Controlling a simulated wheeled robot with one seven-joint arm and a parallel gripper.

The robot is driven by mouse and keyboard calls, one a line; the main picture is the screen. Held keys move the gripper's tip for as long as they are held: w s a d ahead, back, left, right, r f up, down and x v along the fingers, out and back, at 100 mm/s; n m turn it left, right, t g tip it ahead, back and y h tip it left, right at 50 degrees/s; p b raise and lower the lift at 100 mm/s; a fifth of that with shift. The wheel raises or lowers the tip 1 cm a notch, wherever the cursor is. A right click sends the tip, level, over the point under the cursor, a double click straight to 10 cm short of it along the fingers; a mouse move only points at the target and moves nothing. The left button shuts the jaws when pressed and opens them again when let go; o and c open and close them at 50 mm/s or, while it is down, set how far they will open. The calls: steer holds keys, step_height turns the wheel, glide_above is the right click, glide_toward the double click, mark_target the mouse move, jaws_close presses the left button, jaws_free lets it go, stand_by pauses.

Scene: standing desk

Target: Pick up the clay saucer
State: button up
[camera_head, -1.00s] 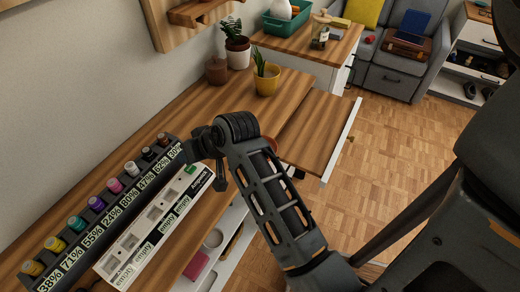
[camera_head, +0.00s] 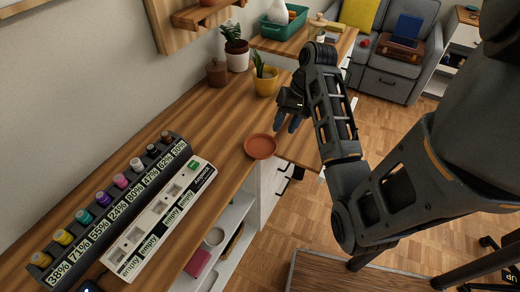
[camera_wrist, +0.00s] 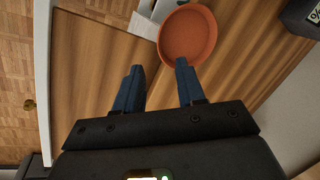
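The clay saucer (camera_head: 260,146) is a round, shallow, orange-brown dish. It lies on the wooden desk (camera_head: 226,112) near its front edge, to the right of the white tray with labels. In the wrist view the saucer (camera_wrist: 187,35) lies beyond my fingertips, ahead and a little to the right, with its rim close to the right finger. My gripper (camera_head: 288,124) is open and empty, with its blue fingers apart. It also shows in the wrist view (camera_wrist: 158,72). It is to the right of the saucer in the head view. Whether a finger touches the rim cannot be told.
A yellow pot with a plant (camera_head: 265,84), a white pot (camera_head: 237,58) and a brown lidded jar (camera_head: 217,72) stand behind the saucer. A rack of coloured bottles (camera_head: 112,200) and a white labelled tray (camera_head: 160,222) stand at left. Bare desk lies between.

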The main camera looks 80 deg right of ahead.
mark_target(274, 146)
steer(key=shift+b+x, duration=1.95)
steer(key=shift+x, duration=0.65)
steer(key=shift+w+a+f+p, duration=0.1)
steer(key=shift+w+f+p, duration=0.2)
steer(key=shift+f, duration=0.35)
jaws_close()
